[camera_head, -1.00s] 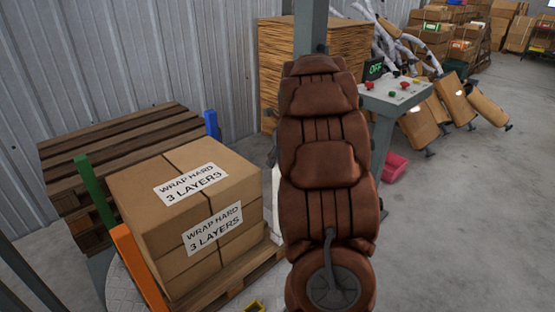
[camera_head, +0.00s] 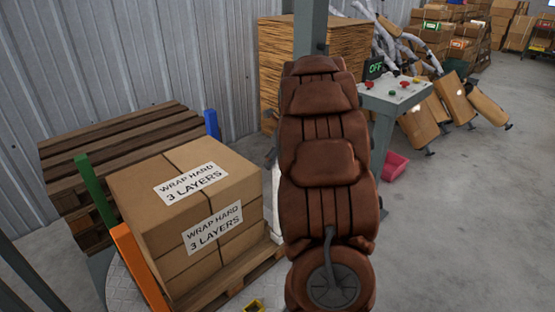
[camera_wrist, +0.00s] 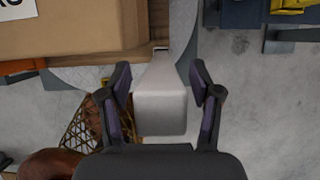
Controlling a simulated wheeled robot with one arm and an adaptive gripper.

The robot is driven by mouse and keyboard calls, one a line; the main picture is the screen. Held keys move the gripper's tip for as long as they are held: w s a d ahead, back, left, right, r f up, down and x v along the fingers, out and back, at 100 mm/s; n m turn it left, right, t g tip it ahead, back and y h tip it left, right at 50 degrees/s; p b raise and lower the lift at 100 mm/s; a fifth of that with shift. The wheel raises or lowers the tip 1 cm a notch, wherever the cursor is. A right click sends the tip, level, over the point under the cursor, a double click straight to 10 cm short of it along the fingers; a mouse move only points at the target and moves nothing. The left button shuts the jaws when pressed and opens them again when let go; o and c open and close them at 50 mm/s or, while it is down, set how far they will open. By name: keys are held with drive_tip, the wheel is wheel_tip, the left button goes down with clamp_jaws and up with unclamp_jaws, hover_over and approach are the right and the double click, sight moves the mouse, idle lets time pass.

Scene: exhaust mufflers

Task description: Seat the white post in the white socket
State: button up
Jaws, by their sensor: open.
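The white post (camera_wrist: 160,108) stands between the two fingers of my gripper (camera_wrist: 160,90) in the wrist view. My gripper is open, with a finger on each side of the post and slight gaps beside it. In the head view a narrow strip of white (camera_head: 276,195), probably this post, shows between the carton stack and my arm.
Cartons (camera_head: 185,205) sit on a wooden pallet (camera_head: 240,285) on a round plate (camera_head: 125,290). Green (camera_head: 95,190), orange (camera_head: 140,270) and blue (camera_head: 212,124) posts stand around them. A control stand (camera_head: 395,95) is behind right.

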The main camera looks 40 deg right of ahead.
drive_tip(key=v, duration=1.2)
drive_tip(key=s+a+f+n+g+y, duration=0.15)
drive_tip(key=s+a+n, duration=0.25)
drive_tip(key=a+n, duration=0.65)
drive_tip(key=s+a+f+n+g, duration=0.25)
drive_tip(key=a+n, duration=0.35)
drive_tip(key=a, duration=0.9)
drive_tip(key=s+a+f+n, duration=0.3)
drive_tip(key=s+a+n, duration=0.1)
drive_tip(key=s+n, duration=0.2)
drive_tip(key=s+a+f+n+g+h, duration=0.1)
drive_tip(key=s+a+f+n, duration=0.1)
drive_tip(key=s+a+n, duration=0.2)
drive_tip(key=s+a+f+n+g, duration=0.1)
drive_tip(key=s+a+f+n, duration=0.2)
drive_tip(key=s+n, duration=0.6)
drive_tip(key=shift+s+a+f+n+b, duration=0.35)
drive_tip(key=shift+s+a, duration=0.1)
drive_tip(key=shift+s, duration=0.2)
drive_tip(key=shift+h, duration=0.25)
wheel_tip(320, 180, up, 9)
drive_tip(key=p, duration=0.9)
